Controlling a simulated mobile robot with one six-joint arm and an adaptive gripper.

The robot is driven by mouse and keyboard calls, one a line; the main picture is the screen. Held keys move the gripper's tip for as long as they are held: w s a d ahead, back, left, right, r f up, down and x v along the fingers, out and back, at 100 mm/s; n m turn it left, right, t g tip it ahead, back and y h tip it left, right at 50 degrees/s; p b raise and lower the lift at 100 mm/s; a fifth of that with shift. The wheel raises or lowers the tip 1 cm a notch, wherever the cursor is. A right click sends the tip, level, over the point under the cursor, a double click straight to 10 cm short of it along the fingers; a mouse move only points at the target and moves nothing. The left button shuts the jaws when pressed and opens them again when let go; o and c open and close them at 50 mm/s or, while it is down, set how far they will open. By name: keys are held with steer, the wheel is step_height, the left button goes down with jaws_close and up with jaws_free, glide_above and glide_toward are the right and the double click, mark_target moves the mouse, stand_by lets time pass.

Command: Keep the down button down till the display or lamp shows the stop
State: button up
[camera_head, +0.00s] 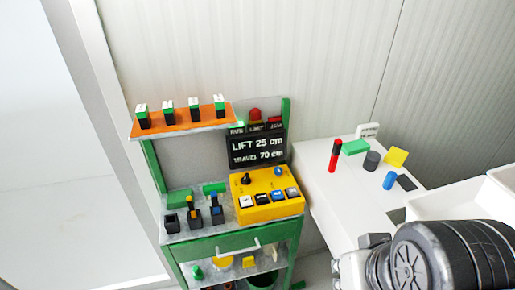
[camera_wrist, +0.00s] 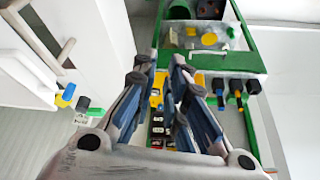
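The yellow control box (camera_head: 268,211) sits on the green workbench. Its front row holds white, black and blue buttons (camera_head: 262,198), and a black knob and a blue knob are behind them. I cannot read which button is the down one. The dark display (camera_head: 257,148) reads "LIFT 25 cm" and "TRAVEL 70 cm". A small green lamp (camera_head: 240,124) glows by RUN; the LIMIT and JAM lamps look dark or red. In the wrist view, my gripper (camera_wrist: 165,65) has its fingers apart, with part of the yellow box (camera_wrist: 157,98) between and beyond them. No contact with a button shows.
An orange shelf (camera_head: 180,122) with several green-and-black pieces is above the bench. Joystick-like parts (camera_head: 194,215) stand left of the box. My arm fills the lower right.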

jaws_close()
stand_by(0.7)
stand_by(0.4)
